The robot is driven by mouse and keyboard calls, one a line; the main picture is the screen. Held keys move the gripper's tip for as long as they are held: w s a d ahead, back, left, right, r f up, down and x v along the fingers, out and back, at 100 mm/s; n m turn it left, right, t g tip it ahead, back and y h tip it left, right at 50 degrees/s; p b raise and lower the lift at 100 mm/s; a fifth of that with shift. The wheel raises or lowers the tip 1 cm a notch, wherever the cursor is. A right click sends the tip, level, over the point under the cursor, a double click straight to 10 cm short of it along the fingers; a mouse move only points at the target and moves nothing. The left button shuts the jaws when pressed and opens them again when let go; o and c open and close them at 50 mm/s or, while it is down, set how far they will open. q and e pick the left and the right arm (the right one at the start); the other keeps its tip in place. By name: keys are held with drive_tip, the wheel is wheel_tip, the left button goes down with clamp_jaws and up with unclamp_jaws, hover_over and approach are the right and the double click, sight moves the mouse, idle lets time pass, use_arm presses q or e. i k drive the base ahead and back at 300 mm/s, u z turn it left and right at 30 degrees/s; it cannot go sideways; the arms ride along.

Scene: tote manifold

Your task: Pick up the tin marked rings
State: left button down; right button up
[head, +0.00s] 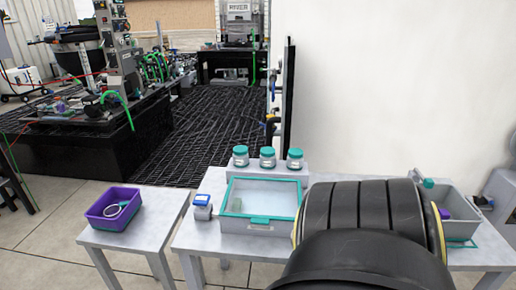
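Three small clear or silver tins with teal lids stand in a row on a raised grey ledge at the back of the middle table: a left tin (240,158), a middle tin (267,159) and a right tin (295,161). All are upright. Their markings are too small to read, so I cannot tell which one is marked rings. Neither of my grippers shows. A large black part of my own arm fills the lower right and hides part of the table.
A grey tote (258,227) with a teal rim stands before the tins. A small blue-topped device (202,206) is left of it. A purple bin (97,219) holding a white ring sits on the left table (150,228). Another grey tote (462,226) is partly hidden at right.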

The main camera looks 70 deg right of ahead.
sight(240, 162)
drive_tip(key=z, duration=1.5)
